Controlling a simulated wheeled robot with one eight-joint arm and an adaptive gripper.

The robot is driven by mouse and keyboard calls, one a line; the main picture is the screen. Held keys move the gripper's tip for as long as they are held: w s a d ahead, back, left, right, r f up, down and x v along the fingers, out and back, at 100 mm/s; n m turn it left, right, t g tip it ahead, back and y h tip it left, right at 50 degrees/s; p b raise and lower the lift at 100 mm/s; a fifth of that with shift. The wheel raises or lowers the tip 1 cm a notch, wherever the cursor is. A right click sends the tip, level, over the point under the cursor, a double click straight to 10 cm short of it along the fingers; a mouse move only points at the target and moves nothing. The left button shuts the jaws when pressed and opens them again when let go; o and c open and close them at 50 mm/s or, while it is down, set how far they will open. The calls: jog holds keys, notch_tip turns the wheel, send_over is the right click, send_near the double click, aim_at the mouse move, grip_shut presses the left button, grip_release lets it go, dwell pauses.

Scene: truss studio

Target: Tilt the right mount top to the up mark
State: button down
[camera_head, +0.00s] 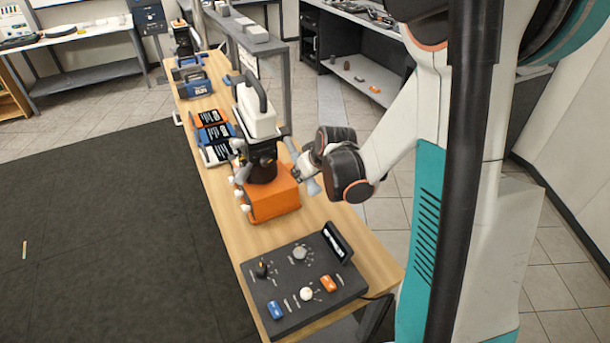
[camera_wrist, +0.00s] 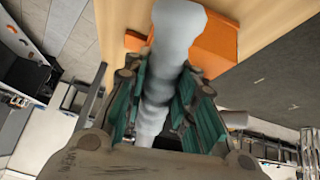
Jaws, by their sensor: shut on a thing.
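The mount nearest me has an orange base (camera_head: 270,200), a black pivot (camera_head: 262,165) and a white top (camera_head: 256,110) with a dark carrying handle. Its top looks roughly upright in the head view. A grey handle (camera_wrist: 178,35) lies between my finger pads in the wrist view, with the orange base (camera_wrist: 215,48) behind it. My gripper (camera_head: 306,170) is at the right side of this mount. It also shows in the wrist view (camera_wrist: 160,105), shut on the grey handle. The up mark cannot be made out.
A dark control panel (camera_head: 290,255) with knobs and buttons stands at the near end of the wooden table (camera_head: 226,220). Dark cases (camera_head: 214,135) and blue-and-grey units (camera_head: 193,85) stand farther along it. A grey shelf (camera_head: 235,38) runs behind the table.

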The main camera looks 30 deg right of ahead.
jog(key=shift+w+f+t+b, duration=0.2)
jog(key=shift+f+t+b, duration=0.4)
jog(key=shift+f+b, duration=0.5)
jog(key=shift+r, duration=0.1)
jog(key=c, duration=1.3)
grip_release()
jog(key=shift+r, duration=0.15)
jog(key=shift+v, duration=3.7)
